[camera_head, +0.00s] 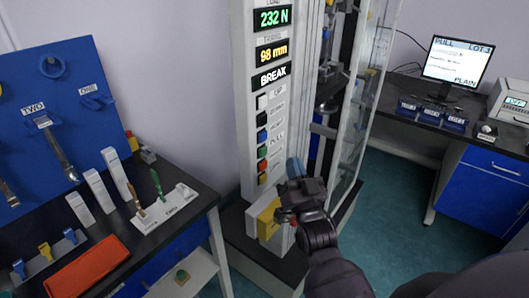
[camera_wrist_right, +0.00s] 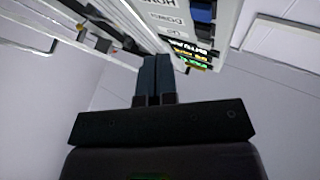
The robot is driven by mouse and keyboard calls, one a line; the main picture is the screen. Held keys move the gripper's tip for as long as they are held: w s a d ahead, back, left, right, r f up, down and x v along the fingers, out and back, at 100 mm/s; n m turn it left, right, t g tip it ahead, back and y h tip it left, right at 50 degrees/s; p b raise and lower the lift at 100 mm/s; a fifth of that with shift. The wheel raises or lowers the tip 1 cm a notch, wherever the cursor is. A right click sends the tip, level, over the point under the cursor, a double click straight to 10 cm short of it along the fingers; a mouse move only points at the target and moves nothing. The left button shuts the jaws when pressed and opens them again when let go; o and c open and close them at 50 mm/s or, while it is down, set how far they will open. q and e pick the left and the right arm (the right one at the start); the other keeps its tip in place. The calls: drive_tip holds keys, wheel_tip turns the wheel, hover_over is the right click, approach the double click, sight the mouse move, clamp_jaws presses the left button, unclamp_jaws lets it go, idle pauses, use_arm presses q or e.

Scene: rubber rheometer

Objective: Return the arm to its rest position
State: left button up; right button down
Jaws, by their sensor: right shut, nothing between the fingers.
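My right arm comes in from the lower right of the head view. My right gripper (camera_head: 294,166) is in front of the lower part of the testing machine's white column (camera_head: 245,110). Its two dark fingers are pressed together with nothing between them, as the right wrist view (camera_wrist_right: 155,62) shows. It hides part of the machine's base. I cannot tell from the head view whether it touches the column. My left gripper is not in view.
The column carries displays (camera_head: 272,50) reading 232 N, 98 mm and BREAK above several buttons (camera_head: 262,135). Teal floor lies between.

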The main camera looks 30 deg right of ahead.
idle(0.3)
drive_tip(key=a+f+n+g+y, duration=0.4)
drive_tip(key=f+g, duration=0.1)
drive_tip(key=f, duration=0.7)
drive_tip(key=s+a+f+n+g+y, duration=0.1)
drive_tip(key=s+f+g, duration=0.5)
drive_tip(key=s+f, duration=0.8)
drive_tip(key=shift+s+a+f+n+y, duration=0.45)
drive_tip(key=shift+s+n, duration=0.35)
drive_tip(key=shift+s, duration=0.3)
